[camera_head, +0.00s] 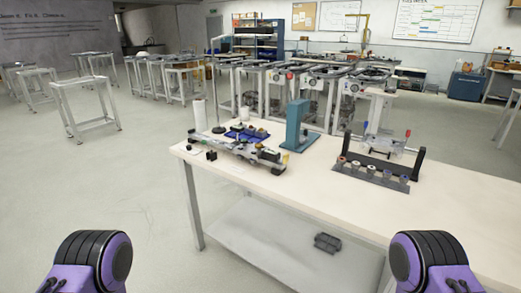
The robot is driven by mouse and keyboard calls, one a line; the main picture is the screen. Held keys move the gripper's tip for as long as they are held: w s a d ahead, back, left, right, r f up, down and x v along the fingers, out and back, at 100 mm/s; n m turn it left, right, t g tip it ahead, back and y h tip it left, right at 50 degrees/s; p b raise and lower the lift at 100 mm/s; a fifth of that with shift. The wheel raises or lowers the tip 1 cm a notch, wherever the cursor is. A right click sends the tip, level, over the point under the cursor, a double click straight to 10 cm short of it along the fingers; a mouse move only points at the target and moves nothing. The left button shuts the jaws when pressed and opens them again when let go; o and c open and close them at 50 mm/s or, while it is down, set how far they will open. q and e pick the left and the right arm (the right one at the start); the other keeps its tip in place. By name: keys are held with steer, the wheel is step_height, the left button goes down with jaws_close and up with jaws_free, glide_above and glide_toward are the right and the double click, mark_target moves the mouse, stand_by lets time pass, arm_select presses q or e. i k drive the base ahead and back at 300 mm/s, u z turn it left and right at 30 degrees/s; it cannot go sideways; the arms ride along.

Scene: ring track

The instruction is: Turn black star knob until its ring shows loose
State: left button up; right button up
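I cannot single out the black star knob or its ring at this size. Small dark parts sit on a grey metal fixture (238,148) at the left end of the white table (310,190). A black-framed stand (381,165) on the right of the table has a row of several small round pieces with coloured tops in front. Neither gripper is in view. Only purple and black parts of my two arms show at the bottom left and bottom right corners, well short of the things on the table.
A teal upright stand (296,127) rises between the fixture and the black frame. A white roll (199,110) stands at the table's far left. A dark object (327,243) lies on the lower shelf. The table's near side is bare; open floor lies to the left.

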mark_target(244, 141)
steer(key=u, duration=1.8)
steer(key=i, duration=2.55)
steer(key=z, duration=3.9)
